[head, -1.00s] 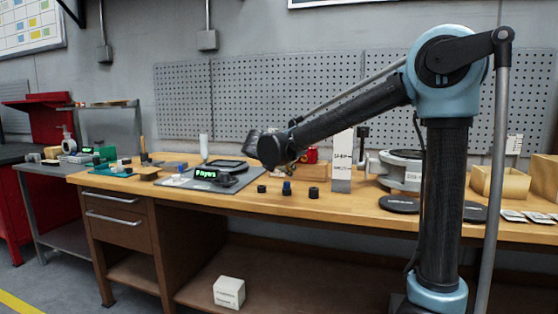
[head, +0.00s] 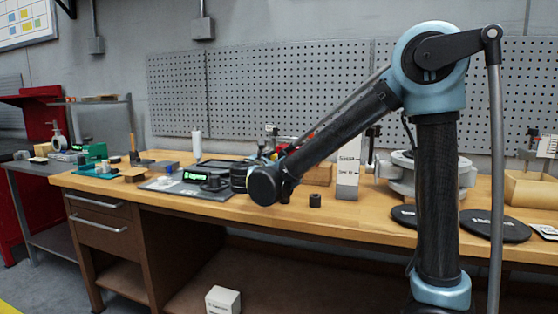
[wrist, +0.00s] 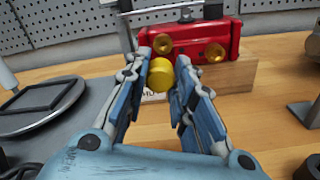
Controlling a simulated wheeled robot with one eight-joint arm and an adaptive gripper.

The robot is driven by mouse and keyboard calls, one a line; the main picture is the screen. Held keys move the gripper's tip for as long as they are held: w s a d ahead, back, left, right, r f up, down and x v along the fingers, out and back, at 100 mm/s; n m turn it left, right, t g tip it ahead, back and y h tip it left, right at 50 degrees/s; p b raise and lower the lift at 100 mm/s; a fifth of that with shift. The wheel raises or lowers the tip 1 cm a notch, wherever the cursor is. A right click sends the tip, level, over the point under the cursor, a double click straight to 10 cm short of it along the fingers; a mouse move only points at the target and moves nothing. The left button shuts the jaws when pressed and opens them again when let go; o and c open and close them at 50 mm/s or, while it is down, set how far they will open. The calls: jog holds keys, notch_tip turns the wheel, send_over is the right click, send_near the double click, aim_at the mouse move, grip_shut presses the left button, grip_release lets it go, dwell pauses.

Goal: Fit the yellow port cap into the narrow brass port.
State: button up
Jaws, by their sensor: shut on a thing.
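The yellow port cap (wrist: 160,76) is between the fingertips of my gripper (wrist: 163,62) in the wrist view, and the fingers are shut on it. Behind it stands a red valve body (wrist: 190,42) with two round brass ports in its front face, a left one (wrist: 162,45) and a right one (wrist: 215,53). The cap shows just below the left port and looks apart from it; the exact gap cannot be told. I cannot tell surely which port is narrower. In the head view my arm's end hides the gripper, the cap and most of the valve body.
The valve body rests on a wooden block (wrist: 225,88) on the bench. A grey mat with a dark square frame (wrist: 30,97) lies at left in the wrist view. A dark cylinder (head: 315,200) and a white labelled box (head: 348,172) stand right of my arm's end.

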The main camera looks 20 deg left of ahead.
jog(key=shift+w+d, duration=0.3)
jog(key=shift+w, duration=0.25)
jog(key=shift+w+d, duration=0.2)
jog(key=shift+w, duration=2.3)
jog(key=shift+w+d, duration=0.1)
jog(key=shift+w, duration=1)
jog(key=o, duration=0.8)
jog(key=shift+o, duration=0.2)
jog(key=shift+s, duration=0.1)
jog(key=s, duration=1.1)
jog(key=shift+s+a, duration=0.35)
jog(key=shift+a, duration=0.1)
